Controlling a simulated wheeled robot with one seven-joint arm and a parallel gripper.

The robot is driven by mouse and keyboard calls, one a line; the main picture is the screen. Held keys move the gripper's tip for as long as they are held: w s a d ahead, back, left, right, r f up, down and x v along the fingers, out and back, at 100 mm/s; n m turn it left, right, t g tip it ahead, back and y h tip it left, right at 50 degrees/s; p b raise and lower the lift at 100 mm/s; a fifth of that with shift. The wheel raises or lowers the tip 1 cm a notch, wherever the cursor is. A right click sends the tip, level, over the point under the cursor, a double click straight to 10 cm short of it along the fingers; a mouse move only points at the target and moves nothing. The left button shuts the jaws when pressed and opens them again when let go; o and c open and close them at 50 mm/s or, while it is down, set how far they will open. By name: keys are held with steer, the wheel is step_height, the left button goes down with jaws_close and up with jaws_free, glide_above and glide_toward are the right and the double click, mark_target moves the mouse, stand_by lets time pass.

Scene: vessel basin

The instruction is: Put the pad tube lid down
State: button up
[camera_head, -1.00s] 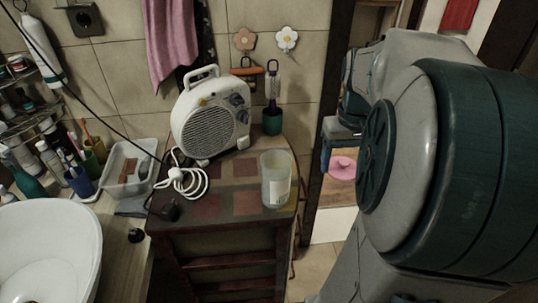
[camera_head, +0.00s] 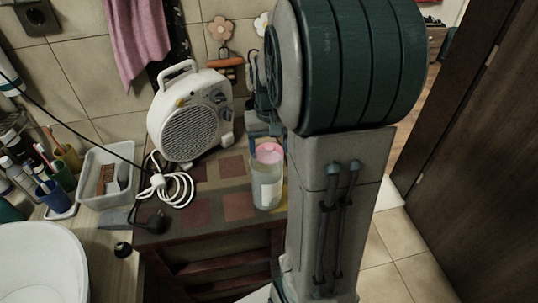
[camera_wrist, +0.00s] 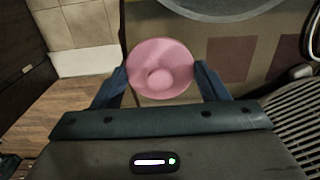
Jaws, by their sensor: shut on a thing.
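The pink round lid (camera_wrist: 160,66) with a small knob is between my gripper's two fingers (camera_wrist: 160,82) in the wrist view. My gripper is shut on it. In the head view my gripper (camera_head: 266,140) is partly hidden by my arm, and the pink lid (camera_head: 268,149) shows at the top of the clear pad tube (camera_head: 267,188). The tube stands upright on the small cabinet and has a pale label. I cannot tell whether the lid touches the tube rim or hovers just above it.
A white fan heater (camera_head: 191,122) stands on the cabinet top (camera_head: 200,213), left of the tube, with its coiled white cable (camera_head: 172,187) in front. A clear box (camera_head: 108,178) and a white basin (camera_head: 40,262) are farther left. The checkered top between cable and tube is bare.

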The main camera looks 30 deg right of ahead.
mark_target(269, 147)
steer(key=shift+f, duration=2.05)
steer(key=shift+f, duration=0.15)
steer(key=o, duration=0.9)
steer(key=shift+o, duration=0.2)
step_height(269, 147, up, 12)
steer(key=shift+r, duration=0.2)
steer(key=shift+r, duration=0.1)
